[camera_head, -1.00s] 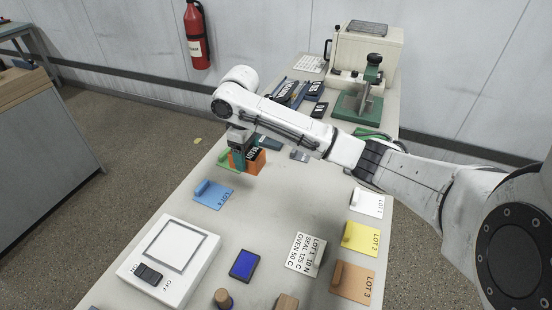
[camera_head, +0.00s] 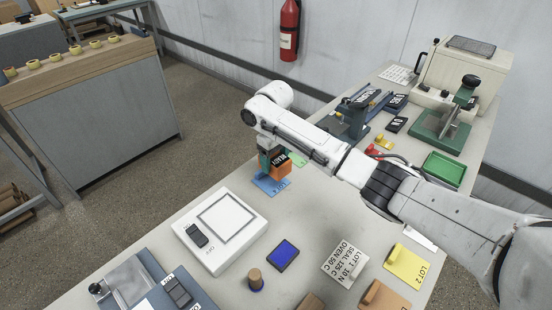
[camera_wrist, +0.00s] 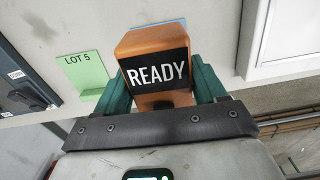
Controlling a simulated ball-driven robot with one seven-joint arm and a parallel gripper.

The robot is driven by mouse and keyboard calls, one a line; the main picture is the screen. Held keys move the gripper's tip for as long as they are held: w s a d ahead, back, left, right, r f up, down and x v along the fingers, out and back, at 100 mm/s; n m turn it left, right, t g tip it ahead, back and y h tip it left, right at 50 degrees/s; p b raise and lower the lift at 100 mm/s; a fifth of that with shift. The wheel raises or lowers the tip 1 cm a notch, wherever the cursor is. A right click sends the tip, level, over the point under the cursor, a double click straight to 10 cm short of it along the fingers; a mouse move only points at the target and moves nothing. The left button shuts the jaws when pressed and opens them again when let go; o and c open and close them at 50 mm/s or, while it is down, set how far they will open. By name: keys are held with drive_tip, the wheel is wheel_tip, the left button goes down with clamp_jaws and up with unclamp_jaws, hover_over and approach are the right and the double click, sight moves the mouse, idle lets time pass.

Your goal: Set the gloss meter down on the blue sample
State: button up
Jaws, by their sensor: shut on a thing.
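The gloss meter is an orange block (camera_head: 284,169) with a black display. My gripper (camera_head: 271,162) is shut on it, and in the wrist view its teal fingers (camera_wrist: 162,82) clasp both sides of the meter (camera_wrist: 157,43), whose display reads READY. The blue sample (camera_head: 266,187), a flat card marked LOT 4, lies on the table just below the meter. The meter and gripper hide part of it. In the wrist view only a thin blue strip of the sample (camera_wrist: 176,22) shows past the meter's far edge. I cannot tell whether meter and sample touch.
The green LOT 5 sample (camera_wrist: 84,75) lies beside the meter. A white device with a square plate (camera_head: 217,235) stands near the blue sample. A blue pad (camera_head: 283,254), a printed card (camera_head: 344,263) and the yellow sample (camera_head: 408,264) lie farther right. Bare table lies between.

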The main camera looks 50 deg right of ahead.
drive_tip(key=shift+f+b, duration=2.25)
drive_tip(key=shift+f, duration=0.1)
drive_tip(key=shift+f+b, duration=0.3)
drive_tip(key=shift+f, duration=0.75)
drive_tip(key=shift+p, duration=0.3)
drive_tip(key=o, duration=1.4)
drive_tip(key=shift+c, duration=0.2)
wheel_tip(320, 180, up, 11)
drive_tip(key=shift+f+b, duration=0.15)
drive_tip(key=shift+b, duration=0.25)
